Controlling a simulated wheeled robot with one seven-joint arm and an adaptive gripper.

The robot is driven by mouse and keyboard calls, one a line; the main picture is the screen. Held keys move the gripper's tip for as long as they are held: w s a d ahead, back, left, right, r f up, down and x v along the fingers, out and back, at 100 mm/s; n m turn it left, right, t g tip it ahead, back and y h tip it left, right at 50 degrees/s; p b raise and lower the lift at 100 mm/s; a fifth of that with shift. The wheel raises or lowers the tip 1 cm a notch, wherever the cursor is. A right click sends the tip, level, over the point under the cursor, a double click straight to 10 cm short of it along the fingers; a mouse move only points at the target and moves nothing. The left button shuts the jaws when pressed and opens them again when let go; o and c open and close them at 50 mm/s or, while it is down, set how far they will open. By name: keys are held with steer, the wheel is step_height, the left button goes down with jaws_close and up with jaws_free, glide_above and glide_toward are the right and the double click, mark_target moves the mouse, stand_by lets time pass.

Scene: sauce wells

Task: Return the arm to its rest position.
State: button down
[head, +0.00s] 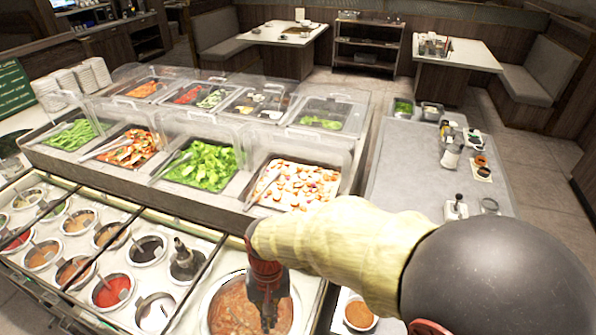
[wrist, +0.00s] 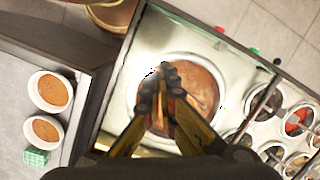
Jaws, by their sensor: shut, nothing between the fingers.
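My gripper (head: 268,298) is at the lower middle of the head view, over a large round well of brownish-red sauce (head: 238,312). In the wrist view my gripper (wrist: 166,72) shows its fingertips together, with nothing between them. The sauce well (wrist: 205,85) lies beneath it there. My arm (head: 345,240), in a pale yellow sleeve, reaches in from the right. I cannot tell the exact height of the fingertips above the sauce.
Smaller sauce wells (head: 110,290) with ladles fill the left counter. Covered salad trays (head: 203,163) stand behind. A grey side counter (head: 410,180) holds bottles and small containers. A bowl of orange-brown powder (head: 359,314) is right of the gripper; two similar bowls (wrist: 47,130) show in the wrist view.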

steer(key=s+d+r+t+b, duration=0.1)
steer(key=d+r, duration=0.3)
steer(key=d, duration=0.4)
steer(key=s+d+r+m+t+b, duration=0.1)
steer(key=s+d+r+t+b, duration=0.1)
steer(key=d, duration=0.7)
steer(key=s+d+r+t+b, duration=0.1)
steer(key=d+r+t+b, duration=0.2)
steer(key=d+r, duration=0.5)
steer(key=shift+s+d+r+m+t+b, duration=0.3)
steer(key=shift+d+t, duration=0.2)
steer(key=shift+t, duration=0.3)
stand_by(2.1)
